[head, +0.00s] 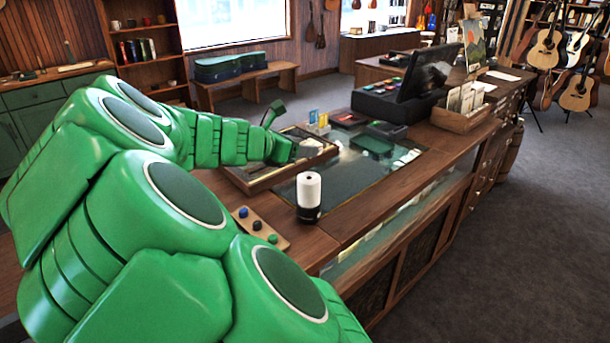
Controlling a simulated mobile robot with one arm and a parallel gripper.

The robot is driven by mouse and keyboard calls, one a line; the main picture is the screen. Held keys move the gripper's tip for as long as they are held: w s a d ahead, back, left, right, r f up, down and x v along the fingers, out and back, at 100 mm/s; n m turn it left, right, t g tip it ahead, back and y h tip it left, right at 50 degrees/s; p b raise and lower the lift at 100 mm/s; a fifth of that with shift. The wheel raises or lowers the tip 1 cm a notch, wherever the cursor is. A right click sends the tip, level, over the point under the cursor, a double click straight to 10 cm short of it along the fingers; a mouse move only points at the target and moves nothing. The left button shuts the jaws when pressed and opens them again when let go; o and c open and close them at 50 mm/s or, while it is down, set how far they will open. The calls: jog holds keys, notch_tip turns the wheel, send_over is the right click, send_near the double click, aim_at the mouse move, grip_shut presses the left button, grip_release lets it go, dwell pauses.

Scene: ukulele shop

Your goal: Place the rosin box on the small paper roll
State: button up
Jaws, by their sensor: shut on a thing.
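My green arm reaches in from the left over the counter. My gripper (281,148), at its far end, is small and partly hidden by the arm. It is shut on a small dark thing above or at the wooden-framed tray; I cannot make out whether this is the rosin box.
The wooden-framed tray (247,188) lies under my gripper. A board with coloured knobs (258,228) lies left of the roll. Small blue and yellow boxes (318,120), a green tray (372,145) and a dark register (400,98) stand farther back. The glass countertop (345,185) has clear room.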

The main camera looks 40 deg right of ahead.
aim_at(301, 182)
jog(key=shift+f, duration=3.45)
jog(key=shift+f, duration=0.15)
jog(key=o, duration=1)
jog(key=v, duration=1.2)
